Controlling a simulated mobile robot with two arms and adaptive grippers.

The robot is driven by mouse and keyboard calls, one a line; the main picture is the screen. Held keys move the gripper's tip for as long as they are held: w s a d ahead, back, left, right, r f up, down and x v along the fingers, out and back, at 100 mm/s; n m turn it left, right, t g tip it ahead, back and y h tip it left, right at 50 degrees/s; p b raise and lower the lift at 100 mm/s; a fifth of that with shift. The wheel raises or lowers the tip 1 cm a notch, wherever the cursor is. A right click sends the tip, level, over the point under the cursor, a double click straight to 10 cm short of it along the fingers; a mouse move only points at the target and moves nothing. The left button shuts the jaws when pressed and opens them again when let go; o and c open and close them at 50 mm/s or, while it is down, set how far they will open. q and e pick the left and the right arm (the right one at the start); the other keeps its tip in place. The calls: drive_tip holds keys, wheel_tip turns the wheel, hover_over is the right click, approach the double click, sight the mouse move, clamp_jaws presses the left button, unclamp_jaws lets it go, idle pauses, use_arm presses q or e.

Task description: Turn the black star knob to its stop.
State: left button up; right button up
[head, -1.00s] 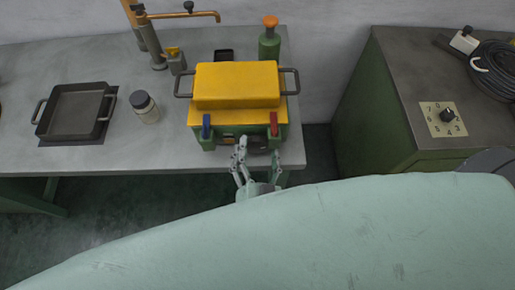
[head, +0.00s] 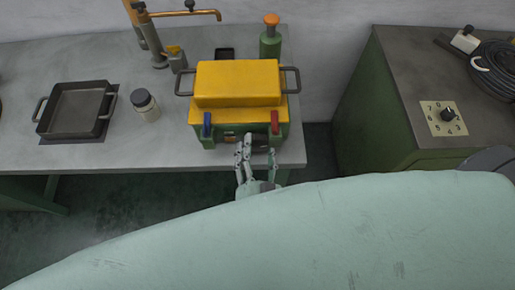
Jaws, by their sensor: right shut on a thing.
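The green machine with a yellow top (head: 238,84) stands at the front of the grey bench, with a blue lever (head: 207,122) and a red lever (head: 275,121) on its front. Low on that front, between the levers, is a dark part, the black star knob (head: 259,141); its shape and angle are too small and too covered to read. My right gripper (head: 256,152) is at the bench's front edge with its fingers on either side of the knob, shut on it. My left gripper is not in view.
A black pan (head: 76,108) and a jar (head: 145,105) stand left of the machine. A green bottle (head: 270,40) stands behind it. At the right, a cabinet carries a numbered dial (head: 446,116) and a coiled cable (head: 495,68). My pale arm fills the lower foreground.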

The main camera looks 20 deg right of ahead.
drive_tip(key=shift+s+d+f+m, duration=0.1)
drive_tip(key=shift+m, duration=1.1)
drive_tip(key=shift+f+m+b, duration=0.15)
drive_tip(key=shift+m+b, duration=0.15)
drive_tip(key=shift+m, duration=1.7)
drive_tip(key=o, duration=1.1)
drive_tip(key=shift+o, duration=0.2)
